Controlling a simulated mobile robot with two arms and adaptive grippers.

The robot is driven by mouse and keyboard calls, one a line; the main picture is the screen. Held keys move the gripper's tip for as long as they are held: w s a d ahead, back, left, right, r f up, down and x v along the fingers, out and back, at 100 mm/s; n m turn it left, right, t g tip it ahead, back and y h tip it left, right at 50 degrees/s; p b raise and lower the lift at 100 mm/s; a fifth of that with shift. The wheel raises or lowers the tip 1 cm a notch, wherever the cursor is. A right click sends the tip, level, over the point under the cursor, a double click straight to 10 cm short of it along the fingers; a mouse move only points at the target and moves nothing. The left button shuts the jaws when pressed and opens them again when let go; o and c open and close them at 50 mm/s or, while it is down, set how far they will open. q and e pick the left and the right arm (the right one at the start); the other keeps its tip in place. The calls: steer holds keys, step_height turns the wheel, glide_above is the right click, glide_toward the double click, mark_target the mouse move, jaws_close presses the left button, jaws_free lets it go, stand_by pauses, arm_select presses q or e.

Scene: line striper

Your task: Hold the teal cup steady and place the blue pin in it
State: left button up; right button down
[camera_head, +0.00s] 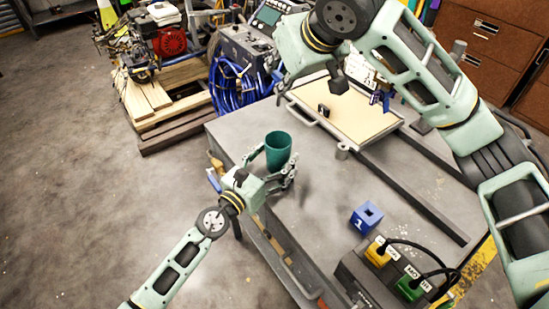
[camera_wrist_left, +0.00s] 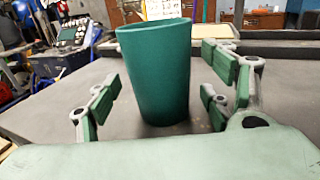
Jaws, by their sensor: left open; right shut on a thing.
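The teal cup (camera_head: 278,150) stands upright near the bench's left edge. It also stands upright in the left wrist view (camera_wrist_left: 156,75), between the fingers of my left gripper (camera_wrist_left: 165,100). That gripper (camera_head: 273,168) is open, one finger on each side of the cup, with gaps visible at both sides in the wrist view. My right gripper (camera_head: 283,90) is above the far part of the bench, beyond the cup, partly hidden by its own wrist. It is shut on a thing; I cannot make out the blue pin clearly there.
A blue block (camera_head: 367,217) marked 1 with a square hole sits on the grey bench (camera_head: 320,205). A beige tray (camera_head: 352,128) with a small black item lies behind. A box with yellow and green plugs (camera_head: 410,288) stands at the near right. The bench middle is clear.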

arm_select(q)
steer(key=shift+c, duration=0.2)
steer(key=c, duration=1.2)
steer(key=shift+c, duration=0.4)
arm_select(e)
step_height(320, 180, down, 13)
stand_by(0.5)
steer(key=c, duration=1.7)
jaws_free()
arm_select(q)
steer(key=shift+s, duration=0.1)
arm_select(e)
steer(key=v, duration=1.2)
steer(key=shift+a, duration=0.1)
